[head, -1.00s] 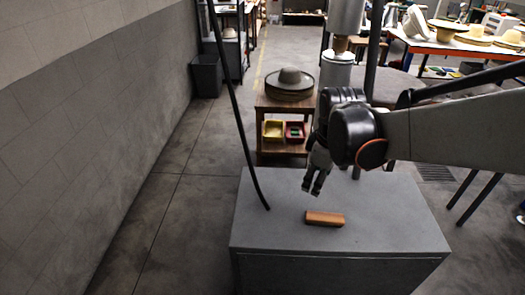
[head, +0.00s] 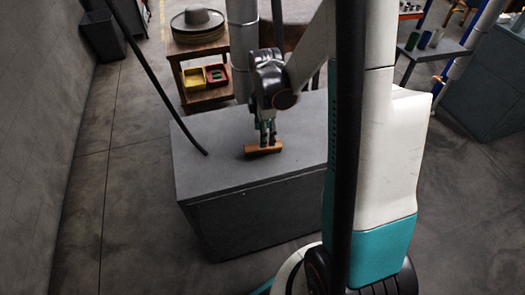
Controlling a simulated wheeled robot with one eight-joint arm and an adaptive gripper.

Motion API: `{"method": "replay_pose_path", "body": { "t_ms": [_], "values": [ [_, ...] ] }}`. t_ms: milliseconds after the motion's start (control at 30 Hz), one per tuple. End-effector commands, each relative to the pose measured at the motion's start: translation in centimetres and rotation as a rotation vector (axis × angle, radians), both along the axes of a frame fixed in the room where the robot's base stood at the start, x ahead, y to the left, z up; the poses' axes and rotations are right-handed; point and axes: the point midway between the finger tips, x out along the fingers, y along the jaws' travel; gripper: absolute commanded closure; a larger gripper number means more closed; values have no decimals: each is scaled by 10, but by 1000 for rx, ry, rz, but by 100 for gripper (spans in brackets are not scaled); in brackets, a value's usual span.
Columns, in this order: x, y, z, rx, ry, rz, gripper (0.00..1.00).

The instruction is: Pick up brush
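The brush (head: 254,152) is a small orange-brown block on the top of a grey cabinet (head: 215,172), near its front edge. My gripper (head: 268,141) points down right over the brush, its two dark fingertips reaching the brush's upper side towards its right half. The fingers show a small gap between them. Whether they are closed on the brush or only beside it is too small to tell. The brush seems to rest on the cabinet top.
A thin dark cable or rod (head: 158,92) slants down to the cabinet top left of the brush. Behind stands a wooden shelf (head: 197,50) with a grey hat (head: 198,20) and yellow and red bins. A pale post rises behind the cabinet.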

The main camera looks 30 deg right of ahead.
Motion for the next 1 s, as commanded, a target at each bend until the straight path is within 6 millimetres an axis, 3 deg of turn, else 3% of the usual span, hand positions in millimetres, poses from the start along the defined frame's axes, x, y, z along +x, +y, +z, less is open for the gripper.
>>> {"method": "replay_pose_path", "body": {
  "t_ms": [367,633,900,1000],
  "values": [
    [1,2,-28,0,0,0,43],
    [1,6,-65,0,-1,-1,43],
    [1,6,-68,0,-1,-1,43],
    [1,6,-68,0,-1,-1,64]
  ]
}}
